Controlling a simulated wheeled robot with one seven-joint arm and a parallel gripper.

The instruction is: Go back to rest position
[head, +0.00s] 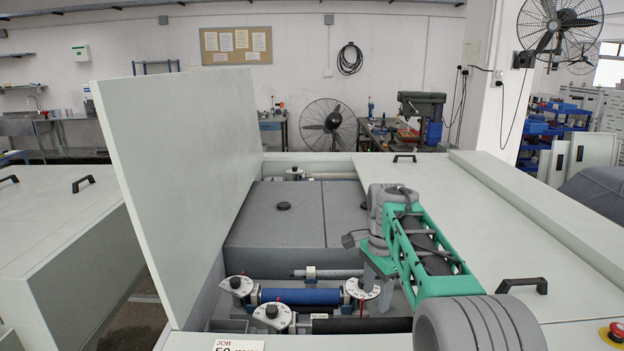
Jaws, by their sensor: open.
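My arm reaches over the open plate processor (480,205) from the lower right. My gripper (374,272) points down just above a white dial (362,289) on the right end of the blue roller (300,296). The fingertips are small and partly hidden, and I cannot tell whether they touch the dial. I see nothing held in the gripper. Two more white dials stand to the left, one (236,284) at the roller's left end and one (272,314) nearer the front.
The raised lid (180,165) stands tilted along the left side of the opening. Black handles (522,285) stick up from the right cover. A job card (236,345) lies at the front edge, and a red emergency button (616,330) is at the lower right.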

